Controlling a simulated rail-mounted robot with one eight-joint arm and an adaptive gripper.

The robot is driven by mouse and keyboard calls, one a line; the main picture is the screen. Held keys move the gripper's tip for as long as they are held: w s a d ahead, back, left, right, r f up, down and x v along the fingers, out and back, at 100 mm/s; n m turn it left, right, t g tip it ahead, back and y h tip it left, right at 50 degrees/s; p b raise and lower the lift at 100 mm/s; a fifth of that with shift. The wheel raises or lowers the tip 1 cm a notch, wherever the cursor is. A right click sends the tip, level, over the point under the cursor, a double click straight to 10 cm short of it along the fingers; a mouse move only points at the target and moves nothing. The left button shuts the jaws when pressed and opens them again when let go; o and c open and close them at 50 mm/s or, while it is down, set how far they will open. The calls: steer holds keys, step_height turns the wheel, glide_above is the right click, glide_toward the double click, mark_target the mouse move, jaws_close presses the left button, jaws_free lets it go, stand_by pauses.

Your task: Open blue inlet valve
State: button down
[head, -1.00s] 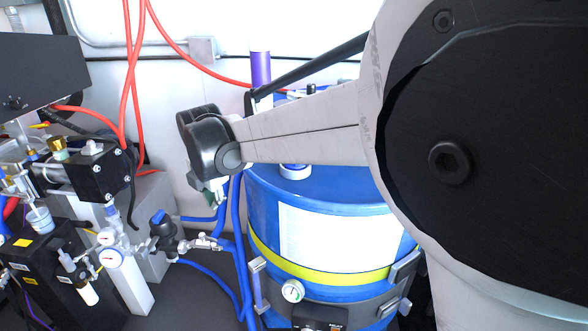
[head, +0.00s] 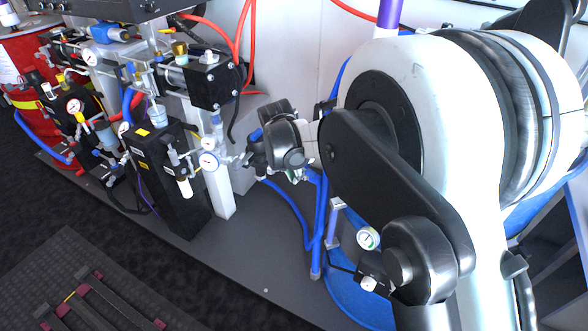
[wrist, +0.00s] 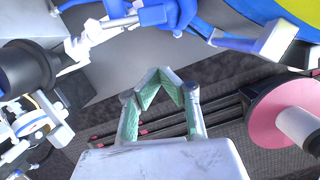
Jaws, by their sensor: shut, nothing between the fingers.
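The blue inlet valve (head: 256,150) is a dark body with a blue handle at the metal fitting beside the white post. It is partly hidden by my wrist in the head view. In the wrist view, a black rounded body (wrist: 28,68) at the left edge appears to be this valve, joined to a silver fitting (wrist: 95,32). My gripper (wrist: 170,76) is shut and empty, its green-padded fingers meeting in a point, to the right of and apart from the black body. In the head view the fingers are mostly hidden under the wrist, just right of the valve.
Blue hoses (head: 315,225) run down close to my gripper. A blue drum (head: 350,300) stands behind my arm at the right. A black box (head: 165,180) with gauges and fittings stands left of the white post (head: 218,190). A pink disc (wrist: 275,115) is right of the fingers in the wrist view.

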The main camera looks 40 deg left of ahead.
mark_target(310, 173)
steer(key=shift+w+d+f+b, duration=0.1)
steer(key=shift+w+f+b, duration=0.15)
steer(key=shift+w+f, duration=0.4)
steer(key=shift+w+f+b, duration=0.2)
steer(key=shift+w, duration=0.7)
steer(key=shift+w+d+f+b, duration=0.1)
steer(key=shift+w+f+b, duration=0.15)
steer(key=shift+w+f, duration=0.4)
steer(key=shift+w+r, duration=0.15)
steer(key=shift+r, duration=0.05)
steer(key=shift+w+d, duration=0.15)
steer(key=shift+w, duration=0.45)
steer(key=shift+w+d, duration=0.15)
steer(key=shift+w, duration=0.4)
steer(key=shift+s, duration=0.15)
